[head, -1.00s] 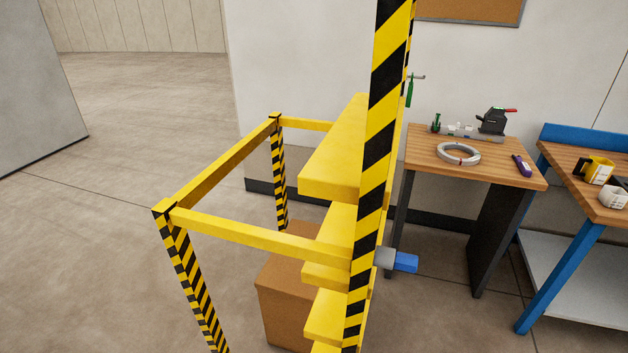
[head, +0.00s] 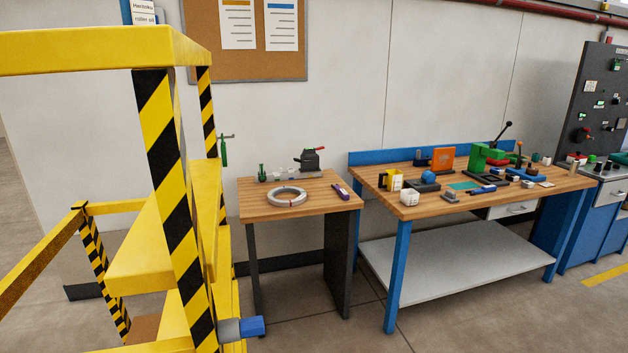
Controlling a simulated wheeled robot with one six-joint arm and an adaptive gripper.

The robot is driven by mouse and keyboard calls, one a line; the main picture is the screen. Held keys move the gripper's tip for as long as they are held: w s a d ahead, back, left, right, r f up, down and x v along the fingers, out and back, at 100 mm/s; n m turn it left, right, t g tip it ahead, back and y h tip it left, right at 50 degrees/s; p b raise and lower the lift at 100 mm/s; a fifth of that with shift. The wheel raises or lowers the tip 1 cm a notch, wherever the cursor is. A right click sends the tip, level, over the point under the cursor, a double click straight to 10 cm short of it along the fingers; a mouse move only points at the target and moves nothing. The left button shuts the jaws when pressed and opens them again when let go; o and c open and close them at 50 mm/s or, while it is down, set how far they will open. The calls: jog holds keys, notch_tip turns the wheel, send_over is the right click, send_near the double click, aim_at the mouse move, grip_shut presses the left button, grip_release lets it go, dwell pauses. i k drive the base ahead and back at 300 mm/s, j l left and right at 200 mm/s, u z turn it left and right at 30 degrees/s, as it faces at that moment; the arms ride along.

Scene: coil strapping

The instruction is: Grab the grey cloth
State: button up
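I cannot make out a grey cloth for certain in the head view. A small flat grey item (head: 450,197) lies near the front edge of the blue-legged workbench (head: 420,209); it is too small to tell whether it is cloth. My gripper is not in view.
Yellow steps with striped posts (head: 172,200) and rails stand close on the left. A small wooden table (head: 255,206) holds a grey-white coil (head: 287,197) and a purple tool (head: 340,191). Several tools cover the workbench. A dark control panel (head: 595,105) stands far right. Floor in front is clear.

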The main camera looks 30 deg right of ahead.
aim_at(450, 196)
jog(key=z, duration=1.45)
jog(key=i+l+u, duration=0.1)
jog(key=i+l, duration=0.2)
jog(key=i+l+u, duration=0.15)
jog(key=i+l, duration=0.2)
jog(key=i+l+u, duration=0.1)
jog(key=i+l, duration=0.2)
jog(key=i+l+u, duration=0.1)
jog(key=i+l, duration=0.2)
jog(key=i+l+u, duration=0.1)
jog(key=i+l, duration=0.2)
jog(key=l, duration=0.25)
jog(key=i+l+u, duration=0.15)
jog(key=l, duration=0.25)
jog(key=i+l+u, duration=0.1)
jog(key=i+l, duration=0.25)
jog(key=i+l+u, duration=0.1)
jog(key=l, duration=0.5)
jog(key=i, duration=0.1)
